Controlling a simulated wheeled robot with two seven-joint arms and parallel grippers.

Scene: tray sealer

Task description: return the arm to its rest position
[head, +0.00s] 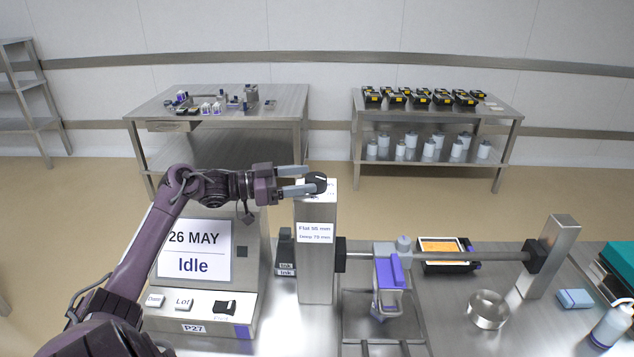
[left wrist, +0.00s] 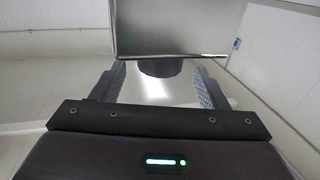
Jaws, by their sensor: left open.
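My left arm reaches in from the left in the head view, over the printer unit. Its left gripper (head: 308,180) is open, with its two pale fingers pointing right at the top of a steel post (head: 316,255). A black knob (head: 319,183) sits at the top of that post, by the fingertips. In the left wrist view the open fingers stand on either side of the black knob (left wrist: 160,68), with a gap each side. I cannot tell whether either finger touches it. My right gripper is not in view.
The printer unit (head: 250,290) with a screen reading "26 MAY Idle" stands below my arm. A horizontal bar (head: 460,256) runs right from the post, with a purple-handled clamp (head: 390,272) on it. A steel ring (head: 488,309) and blue block (head: 575,299) lie on the right.

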